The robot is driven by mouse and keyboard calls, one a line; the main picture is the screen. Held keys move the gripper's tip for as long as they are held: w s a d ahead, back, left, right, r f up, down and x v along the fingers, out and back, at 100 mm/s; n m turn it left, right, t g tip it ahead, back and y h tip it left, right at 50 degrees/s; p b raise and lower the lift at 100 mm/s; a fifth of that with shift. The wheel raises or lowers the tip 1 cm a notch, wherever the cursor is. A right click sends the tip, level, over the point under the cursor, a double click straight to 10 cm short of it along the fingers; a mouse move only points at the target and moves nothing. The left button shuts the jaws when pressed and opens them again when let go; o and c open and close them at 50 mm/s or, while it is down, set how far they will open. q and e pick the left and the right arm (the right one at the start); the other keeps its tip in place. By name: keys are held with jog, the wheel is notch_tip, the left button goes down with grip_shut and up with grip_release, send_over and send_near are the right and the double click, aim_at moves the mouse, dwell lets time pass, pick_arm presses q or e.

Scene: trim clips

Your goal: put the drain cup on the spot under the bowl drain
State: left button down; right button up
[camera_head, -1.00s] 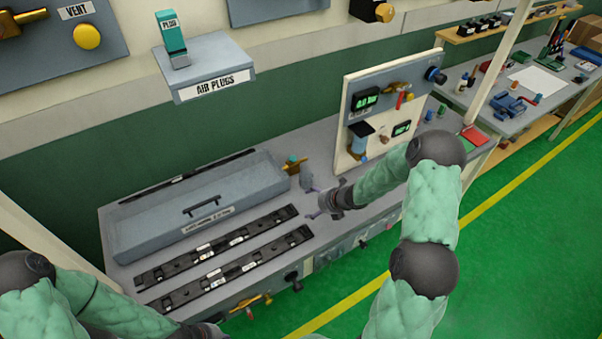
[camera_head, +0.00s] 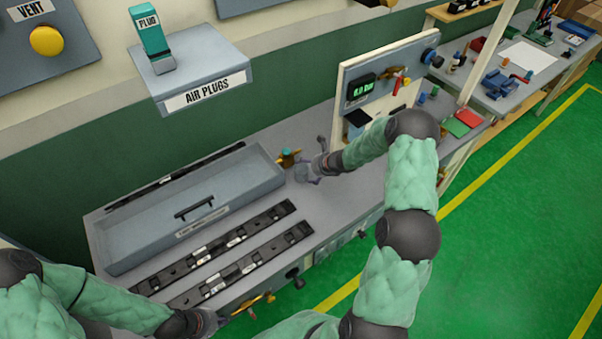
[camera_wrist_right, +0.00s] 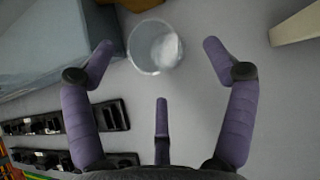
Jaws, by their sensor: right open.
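The drain cup (camera_wrist_right: 155,47) is a clear, round, open cup on the grey bench top. In the right wrist view it lies between the fingertips of my right gripper (camera_wrist_right: 158,52), with gaps on both sides. The purple fingers are spread open and hold nothing. In the head view the right gripper (camera_head: 308,170) is close to the cup, which it partly hides. The upright panel with the gauge (camera_head: 376,84) stands behind my right arm; the arm hides most of the bowl and the spot under it. My left gripper (camera_head: 208,322) is at the bottom edge, its fingers unclear.
A brass fitting with a teal top (camera_head: 287,156) stands just behind the cup. Red and green pads (camera_head: 460,124) lie right of the panel.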

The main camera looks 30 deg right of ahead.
aim_at(303, 170)
jog(key=shift+a+x, duration=0.15)
jog(key=shift+x, duration=1)
jog(key=shift+a+x, duration=0.15)
jog(key=shift+x, duration=1.05)
jog(key=c, duration=1.2)
jog(key=shift+o, duration=0.2)
jog(key=shift+r, duration=0.1)
